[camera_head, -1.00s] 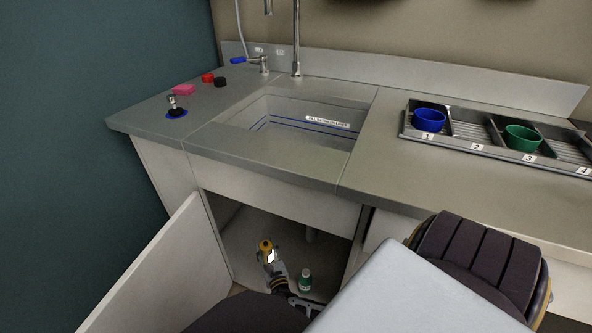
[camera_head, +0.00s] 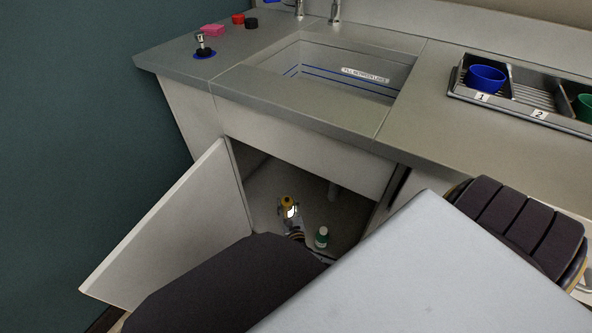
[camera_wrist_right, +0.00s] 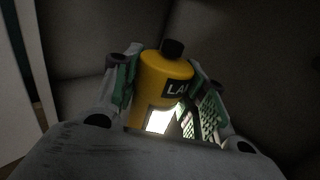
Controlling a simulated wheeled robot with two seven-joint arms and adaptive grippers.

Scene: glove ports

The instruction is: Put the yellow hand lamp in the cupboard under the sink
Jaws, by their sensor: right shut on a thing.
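The yellow hand lamp (camera_head: 287,202) is inside the open cupboard (camera_head: 262,187) under the sink, with its lit white face showing. My right gripper (camera_head: 290,212) reaches into the cupboard and is shut on the lamp. In the right wrist view the lamp (camera_wrist_right: 163,82), with a black cap and a dark label, sits between the green-padded fingers of the gripper (camera_wrist_right: 165,95). Whether the lamp touches the cupboard floor cannot be told. My left gripper is not in view.
The cupboard door (camera_head: 172,240) stands open to the left. A green bottle with a white cap (camera_head: 321,238) stands in the cupboard, right of the lamp. The sink (camera_head: 340,75) and a tray with bowls (camera_head: 530,105) are above.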

